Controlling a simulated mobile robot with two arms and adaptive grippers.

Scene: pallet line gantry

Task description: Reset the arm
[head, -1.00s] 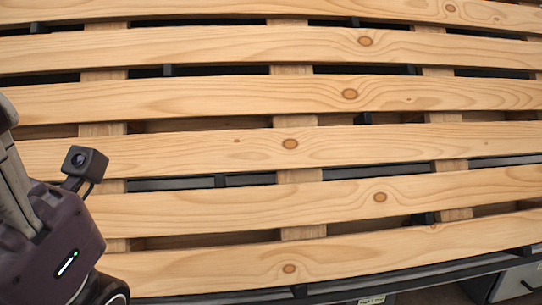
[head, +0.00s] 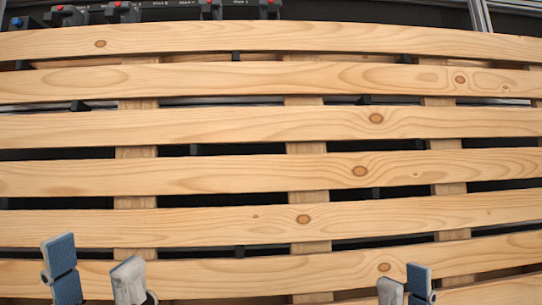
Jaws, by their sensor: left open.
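My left gripper (head: 93,256) is at the bottom left of the head view. Its two blue-and-grey fingers stand apart with nothing between them. My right gripper (head: 405,277) is at the bottom, right of centre. Its blue and grey fingertips show close together, and I cannot tell whether they touch. No object shows in it. Both grippers appear in front of the near slats of a wooden pallet (head: 230,126). The arms behind the fingers are cut off by the bottom edge.
The pallet's pale, knotted slats fill most of the view, with dark gaps between them. Behind it is a dark control panel (head: 160,12) with several red buttons and a blue one. Metal uprights (head: 480,14) stand at the back right.

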